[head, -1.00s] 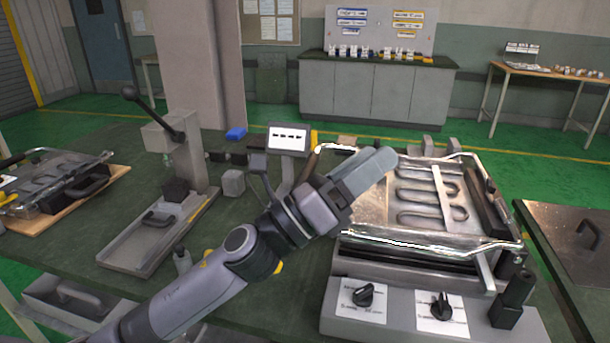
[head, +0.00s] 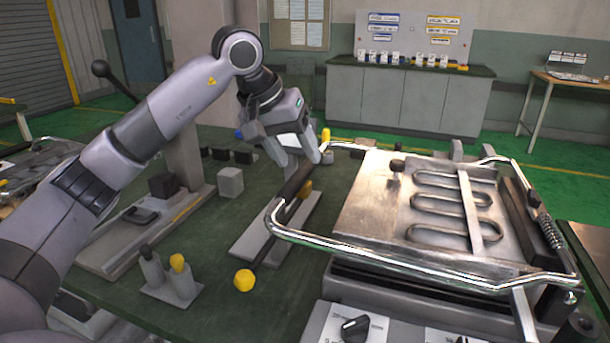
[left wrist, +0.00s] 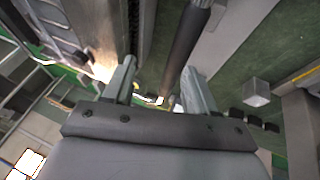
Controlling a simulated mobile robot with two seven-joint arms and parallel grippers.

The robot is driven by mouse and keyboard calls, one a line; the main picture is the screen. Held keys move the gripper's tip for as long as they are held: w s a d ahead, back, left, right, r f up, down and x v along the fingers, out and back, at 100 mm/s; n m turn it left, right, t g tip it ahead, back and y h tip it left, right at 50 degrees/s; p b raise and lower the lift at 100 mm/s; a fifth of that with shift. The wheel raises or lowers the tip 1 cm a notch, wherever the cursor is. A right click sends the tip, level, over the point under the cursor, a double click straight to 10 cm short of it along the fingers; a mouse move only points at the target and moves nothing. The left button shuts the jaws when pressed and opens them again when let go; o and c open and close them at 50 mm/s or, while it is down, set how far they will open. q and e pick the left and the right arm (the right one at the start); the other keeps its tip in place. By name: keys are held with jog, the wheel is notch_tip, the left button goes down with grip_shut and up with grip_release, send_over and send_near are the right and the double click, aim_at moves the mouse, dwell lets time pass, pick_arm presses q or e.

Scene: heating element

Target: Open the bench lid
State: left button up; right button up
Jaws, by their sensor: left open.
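My left gripper (head: 297,163) is open, pointing down at the far end of a dark bar (head: 297,181) left of the heating-element unit. In the left wrist view the open fingers (left wrist: 157,70) show a dark rod (left wrist: 184,48) between or beyond them; I cannot tell whether they touch it. The heating-element unit has a flat metal plate (head: 368,208), looped heating tubes (head: 440,203) and a bent metal tube frame (head: 400,262) around it. I cannot tell which part is the bench lid. My right gripper is not in view.
A plate with a black handle (head: 139,215) lies on the left of the green bench. A small two-post holder (head: 170,278) and a yellow knob (head: 244,280) are near the front. A grey block (head: 230,182) stands behind.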

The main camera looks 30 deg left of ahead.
aim_at(296, 173)
pick_arm(q)
jog(key=shift+a+r+y, duration=0.15)
jog(key=shift+a+y, duration=0.25)
jog(key=shift+a, duration=0.5)
jog(key=x, duration=0.7)
jog(key=shift+s+a+b, duration=0.1)
jog(key=shift+a+b, duration=0.2)
jog(key=shift+a, duration=0.05)
jog(key=shift+c, duration=0.3)
jog(key=shift+r, duration=0.1)
grip_shut()
